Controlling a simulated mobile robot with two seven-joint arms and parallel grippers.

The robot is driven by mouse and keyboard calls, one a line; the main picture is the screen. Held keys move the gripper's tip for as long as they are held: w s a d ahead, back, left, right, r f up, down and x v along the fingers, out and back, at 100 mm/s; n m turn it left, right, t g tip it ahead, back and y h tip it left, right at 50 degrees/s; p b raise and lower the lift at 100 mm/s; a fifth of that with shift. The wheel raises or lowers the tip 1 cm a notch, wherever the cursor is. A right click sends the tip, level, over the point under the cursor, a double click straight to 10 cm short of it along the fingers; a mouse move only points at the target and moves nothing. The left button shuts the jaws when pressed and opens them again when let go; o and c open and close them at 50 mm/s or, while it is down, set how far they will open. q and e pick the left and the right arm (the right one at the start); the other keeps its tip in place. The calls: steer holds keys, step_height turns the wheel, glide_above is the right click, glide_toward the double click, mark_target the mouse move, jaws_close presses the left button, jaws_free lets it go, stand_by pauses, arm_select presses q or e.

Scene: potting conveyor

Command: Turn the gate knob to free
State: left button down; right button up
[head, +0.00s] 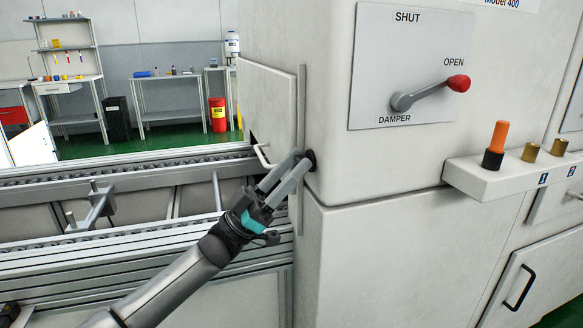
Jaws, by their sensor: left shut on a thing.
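The gate knob (311,157) is a small black round knob on the side of the large white machine, just right of the gate's vertical post. My left gripper (300,161) reaches up from the lower left, and its fingertips are shut on the knob. The fingers cover part of the knob, so I cannot tell which way it is turned. The gate (268,100) is a pale upright panel at the end of the conveyor, with a white loop handle (261,155) at its lower edge. My right gripper is not in view.
The conveyor (150,170) with metal rails runs left from the gate. A damper lever with a red ball (458,83) points near OPEN on the machine's front plate. A shelf (475,180) holds an orange-handled peg (498,140) and brass sockets. Benches stand far behind.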

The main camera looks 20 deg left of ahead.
arm_select(q)
steer(key=shift+w+d+f+y, duration=0.1)
steer(key=shift+d+f+y, duration=0.15)
steer(key=shift+f, duration=0.25)
steer(key=c, duration=0.8)
jaws_free()
steer(key=shift+o, duration=1)
steer(key=shift+w, duration=0.15)
steer(key=shift+o, duration=1.2)
steer(key=shift+r, duration=0.25)
steer(key=shift+a, duration=0.1)
steer(key=v, duration=1.5)
steer(key=shift+f, duration=0.2)
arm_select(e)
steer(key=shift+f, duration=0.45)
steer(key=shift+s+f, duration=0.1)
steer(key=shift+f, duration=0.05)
